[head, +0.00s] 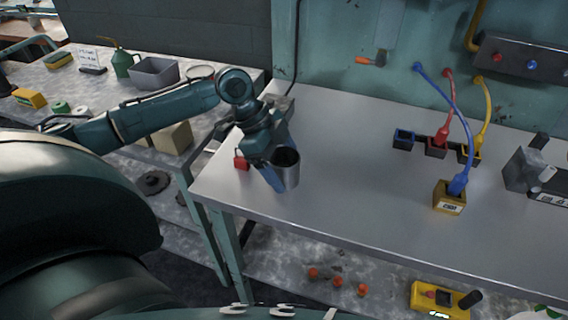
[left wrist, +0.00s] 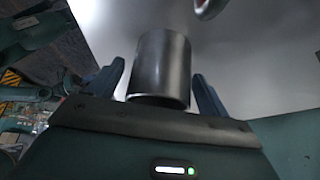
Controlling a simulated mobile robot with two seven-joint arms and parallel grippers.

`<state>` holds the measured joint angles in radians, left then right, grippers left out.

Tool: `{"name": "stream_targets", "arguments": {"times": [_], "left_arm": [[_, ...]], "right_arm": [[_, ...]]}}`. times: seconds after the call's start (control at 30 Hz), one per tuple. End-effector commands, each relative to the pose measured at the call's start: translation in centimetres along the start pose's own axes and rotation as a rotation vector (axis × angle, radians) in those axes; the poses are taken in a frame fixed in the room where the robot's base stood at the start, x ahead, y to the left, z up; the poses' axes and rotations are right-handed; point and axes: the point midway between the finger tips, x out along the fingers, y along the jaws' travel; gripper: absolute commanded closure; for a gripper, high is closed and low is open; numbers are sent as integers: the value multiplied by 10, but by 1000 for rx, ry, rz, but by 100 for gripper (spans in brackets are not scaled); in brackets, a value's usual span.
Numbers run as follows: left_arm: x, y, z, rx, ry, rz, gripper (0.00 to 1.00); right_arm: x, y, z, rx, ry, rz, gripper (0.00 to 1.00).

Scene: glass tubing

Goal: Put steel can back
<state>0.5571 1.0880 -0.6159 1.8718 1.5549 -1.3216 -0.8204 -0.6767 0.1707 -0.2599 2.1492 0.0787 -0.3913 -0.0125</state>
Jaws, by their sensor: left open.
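The steel can (head: 287,168) is a grey, open-topped cylinder near the left end of the metal table. In the left wrist view the can (left wrist: 161,70) sits between the two blue fingers of my left gripper (left wrist: 163,88), with a visible gap on each side. My left gripper (head: 272,170) is open around the can in the head view, and its far finger is partly hidden by the can. Whether the can's base touches the table cannot be told. My right gripper is not in view.
On the metal table (head: 340,200), a yellow block (head: 449,197) with a blue plug and a row of sockets (head: 436,146) stand to the right. The table's front middle is clear. A side bench (head: 110,85) holds a grey bin (head: 154,72).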

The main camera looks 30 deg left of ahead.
Motion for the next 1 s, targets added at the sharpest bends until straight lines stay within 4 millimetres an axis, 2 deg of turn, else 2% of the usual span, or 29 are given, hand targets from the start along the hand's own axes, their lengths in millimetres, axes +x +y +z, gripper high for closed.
{"name": "stream_targets", "arguments": {"times": [0.17, 0.4, 0.53, 0.7, 1.0], "left_arm": [[-26, -1, 0, 1, -2, -5, 21], [-78, -2, 0, -1, -2, -6, 21], [-100, -1, 0, 0, 0, -5, 21], [-115, -1, 0, 0, 1, -2, 21], [-118, 0, 0, 0, 0, -1, 21]], "right_arm": [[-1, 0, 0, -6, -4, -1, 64], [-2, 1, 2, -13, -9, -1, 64], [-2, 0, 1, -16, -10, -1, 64], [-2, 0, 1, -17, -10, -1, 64], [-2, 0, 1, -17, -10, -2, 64]]}}
